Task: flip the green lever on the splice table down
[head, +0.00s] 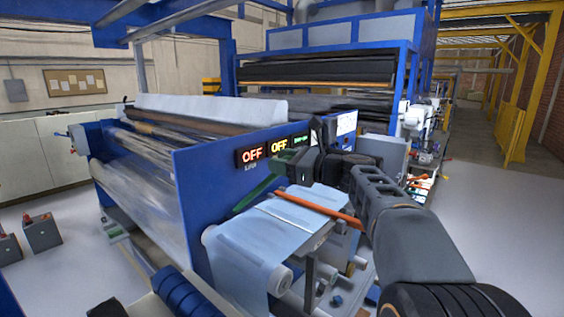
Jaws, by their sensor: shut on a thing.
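The green lever (255,193) shows as a long slanted bar beside the splice table, in front of the blue side panel. It slopes from its lower left end up toward my gripper. My gripper (287,172) reaches in from the right and is shut on the lever's upper right end, which the fingers partly hide. The splice table (318,236) stands below and to the right of the lever, with pale blue film (248,238) over its top and front. I cannot make out the lever's pivot.
An orange bar (320,210) lies across the film, below my gripper and arm. Lit signs (253,154) reading OFF sit on the blue panel (205,185) just above the lever. Grey boxes (42,232) stand on the floor at left. Open floor lies at right.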

